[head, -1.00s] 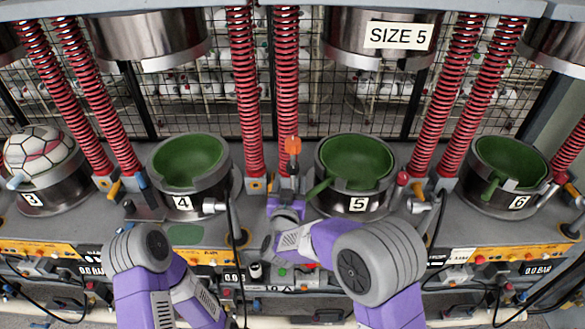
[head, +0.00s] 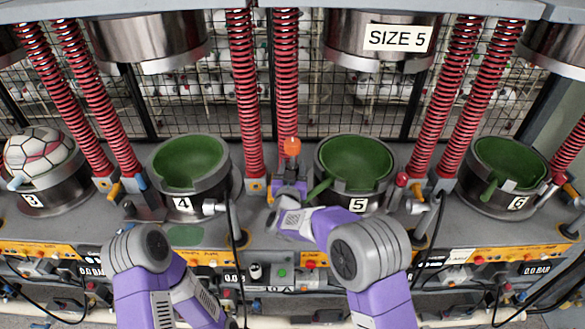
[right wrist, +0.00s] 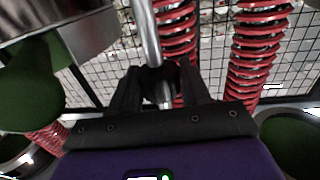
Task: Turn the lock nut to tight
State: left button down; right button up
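An orange knob (head: 292,146) stands upright on the press bench between stations 4 and 5, in front of a pair of red springs. I cannot make out the lock nut as a separate part. My right gripper (head: 288,183) is at the post just below the orange knob and hides its lower part. In the right wrist view, the two dark fingers (right wrist: 162,78) stand a little apart at a dark piece below a silver rod (right wrist: 146,32). I cannot tell whether they touch it. My left gripper is out of view; only the left arm shows.
The green cup of station 5 (head: 355,160) with its handle is close to the right of my right gripper. The green cup of station 4 (head: 189,158) is to its left. Red springs (head: 286,85) rise close behind. A black cable (head: 233,225) hangs left of my right arm.

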jog(key=c, duration=0.5)
jog(key=shift+r+m+h, duration=0.1)
jog(key=shift+m+h, duration=0.2)
jog(key=shift+h, duration=0.2)
jog(key=shift+c, duration=0.2)
jog(key=shift+m+g+h+p, duration=0.3)
jog(key=shift+m+h+p, duration=0.15)
jog(key=shift+h, duration=0.35)
jog(key=o, duration=0.9)
jog(key=shift+o, duration=0.2)
jog(key=v, duration=0.7)
jog(key=shift+s, duration=0.3)
